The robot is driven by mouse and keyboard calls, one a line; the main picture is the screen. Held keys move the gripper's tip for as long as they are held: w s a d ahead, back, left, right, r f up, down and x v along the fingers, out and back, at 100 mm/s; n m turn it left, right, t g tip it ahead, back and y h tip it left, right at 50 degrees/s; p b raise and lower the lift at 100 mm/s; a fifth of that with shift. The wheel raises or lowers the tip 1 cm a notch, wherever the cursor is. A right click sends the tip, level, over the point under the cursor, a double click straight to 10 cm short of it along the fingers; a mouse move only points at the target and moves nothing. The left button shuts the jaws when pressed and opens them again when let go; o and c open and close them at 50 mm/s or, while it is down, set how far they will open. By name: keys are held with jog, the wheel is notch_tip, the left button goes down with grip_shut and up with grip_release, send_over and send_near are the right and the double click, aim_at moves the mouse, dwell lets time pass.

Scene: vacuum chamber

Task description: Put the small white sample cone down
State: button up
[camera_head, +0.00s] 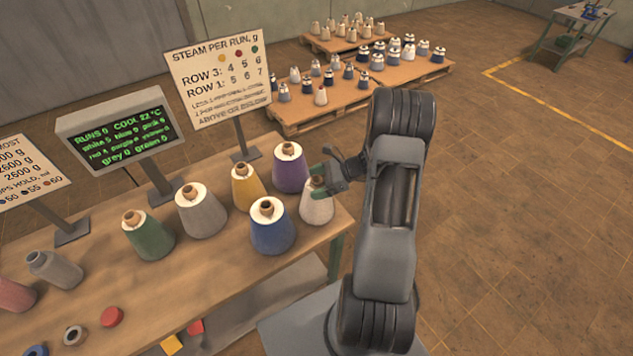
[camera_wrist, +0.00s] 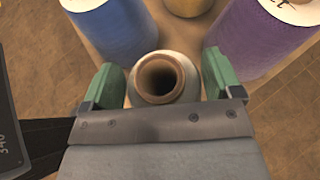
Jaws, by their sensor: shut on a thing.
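The small white sample cone (camera_head: 317,208) is upright at the right end of the wooden table, with a brown tube at its top. My gripper (camera_head: 319,180) reaches in from the right and is shut on the cone near its top. In the wrist view the cone's tube mouth (camera_wrist: 161,76) sits between the green finger pads of my gripper (camera_wrist: 163,85). The cone's base is close to the table top; I cannot tell whether it touches.
Blue (camera_head: 271,228), purple (camera_head: 290,170), yellow (camera_head: 247,187), grey (camera_head: 201,212) and green (camera_head: 147,236) cones stand left of the held cone on the table (camera_head: 225,262). Signs and a screen (camera_head: 119,135) stand behind. Pallets (camera_head: 345,100) with several cones lie beyond.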

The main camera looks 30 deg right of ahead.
jog(key=o, duration=1.1)
jog(key=shift+f, duration=0.2)
jog(key=shift+c, duration=0.2)
jog(key=b+v, duration=0.3)
jog(key=v, duration=0.8)
jog(key=s+a+r+n+h, duration=0.5)
jog(key=a+n, duration=0.4)
jog(key=n, duration=0.2)
jog(key=s+a+r+n+h, duration=0.6)
jog(key=s+a+r+n, duration=0.1)
jog(key=a+n, duration=0.3)
jog(key=shift+r+n+g, duration=0.4)
jog(key=shift+r+n, duration=0.1)
jog(key=shift+n, duration=0.2)
jog(key=shift+a, duration=0.1)
